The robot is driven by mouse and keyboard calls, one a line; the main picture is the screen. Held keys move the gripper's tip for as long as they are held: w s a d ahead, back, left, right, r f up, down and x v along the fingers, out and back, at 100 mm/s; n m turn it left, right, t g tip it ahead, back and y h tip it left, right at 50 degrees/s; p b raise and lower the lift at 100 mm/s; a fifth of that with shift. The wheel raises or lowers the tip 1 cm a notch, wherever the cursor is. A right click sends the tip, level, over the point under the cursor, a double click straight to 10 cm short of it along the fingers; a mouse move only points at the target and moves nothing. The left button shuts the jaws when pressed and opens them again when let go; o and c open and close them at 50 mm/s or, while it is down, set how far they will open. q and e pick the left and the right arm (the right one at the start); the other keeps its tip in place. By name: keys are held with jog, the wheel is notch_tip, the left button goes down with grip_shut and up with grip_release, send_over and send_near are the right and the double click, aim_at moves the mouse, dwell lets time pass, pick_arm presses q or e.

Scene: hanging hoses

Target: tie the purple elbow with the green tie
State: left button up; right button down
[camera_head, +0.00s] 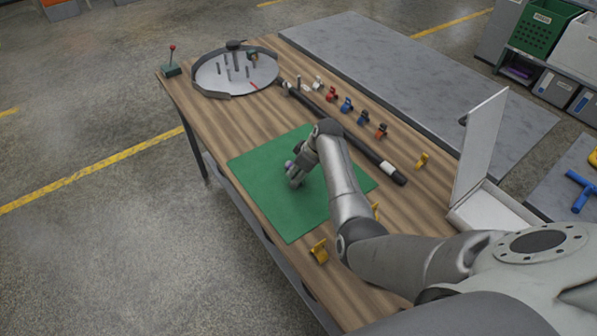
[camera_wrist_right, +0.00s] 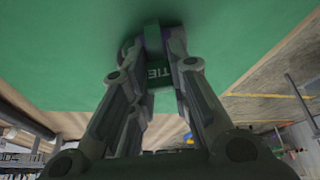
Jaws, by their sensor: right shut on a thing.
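My right gripper (camera_head: 292,178) reaches down over the green mat (camera_head: 262,195) on the wooden table. In the right wrist view its two fingers (camera_wrist_right: 154,52) are closed on the green tie (camera_wrist_right: 159,74), which bears the letters TIE. Purple parts of the elbow (camera_wrist_right: 139,44) show beside the green piece, between and behind the fingertips. A small purple patch of the elbow also shows in the head view (camera_head: 288,164). The fingers hide most of the elbow, so I cannot tell whether the tie encircles it. My left gripper is not in view.
A round grey tray (camera_head: 212,76) with pegs stands at the far left end. A long black hose (camera_head: 355,143) lies behind the mat, with several coloured clips beyond it. Yellow clips (camera_head: 319,251) stand near the mat. An open white box (camera_head: 492,210) is at the right.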

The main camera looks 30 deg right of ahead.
jog(key=shift+s+a+f, duration=0.2)
jog(key=shift+s+f, duration=0.25)
jog(key=shift+f, duration=0.25)
jog(key=c, duration=1.4)
grip_release()
jog(key=shift+o, duration=0.6)
jog(key=shift+w+f, duration=0.2)
jog(key=shift+w, duration=0.05)
jog(key=shift+r, duration=0.1)
jog(key=shift+s+d+r, duration=0.15)
jog(key=shift+d+r, duration=0.05)
jog(key=shift+r, duration=0.25)
jog(key=v, duration=1.1)
jog(key=shift+w+r, duration=0.3)
jog(key=shift+r, duration=0.1)
jog(key=shift+c, duration=0.4)
